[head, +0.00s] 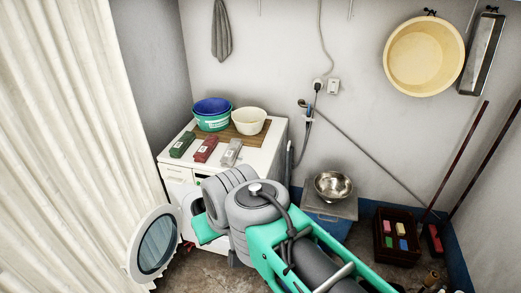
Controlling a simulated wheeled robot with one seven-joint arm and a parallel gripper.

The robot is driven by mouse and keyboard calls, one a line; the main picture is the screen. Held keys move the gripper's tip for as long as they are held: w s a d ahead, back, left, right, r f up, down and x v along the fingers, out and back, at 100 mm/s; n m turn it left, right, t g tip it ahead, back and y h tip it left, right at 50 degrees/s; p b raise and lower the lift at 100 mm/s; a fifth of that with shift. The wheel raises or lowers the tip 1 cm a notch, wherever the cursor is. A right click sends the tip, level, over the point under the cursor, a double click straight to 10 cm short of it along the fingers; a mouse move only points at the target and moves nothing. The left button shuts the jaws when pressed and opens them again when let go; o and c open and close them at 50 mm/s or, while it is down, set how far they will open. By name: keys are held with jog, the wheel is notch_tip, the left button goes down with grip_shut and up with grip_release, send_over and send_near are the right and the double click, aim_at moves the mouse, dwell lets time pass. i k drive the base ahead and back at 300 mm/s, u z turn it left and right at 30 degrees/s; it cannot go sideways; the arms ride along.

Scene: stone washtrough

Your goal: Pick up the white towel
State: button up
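My arm covers most of the machine's front and opening, so what is inside is hidden. My arm reaches from the lower right toward the machine's front. My gripper's fingers cannot be made out behind the arm links. A grey towel (221,30) hangs on the back wall above the machine.
A metal bowl (332,186) sits on a stand at right. A dark crate (398,252) is farther right. A pale curtain (65,140) hangs left.

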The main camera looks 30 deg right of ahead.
aim_at(228, 158)
jog(key=z, duration=0.05)
jog(key=i, duration=1.4)
jog(key=u, duration=1.65)
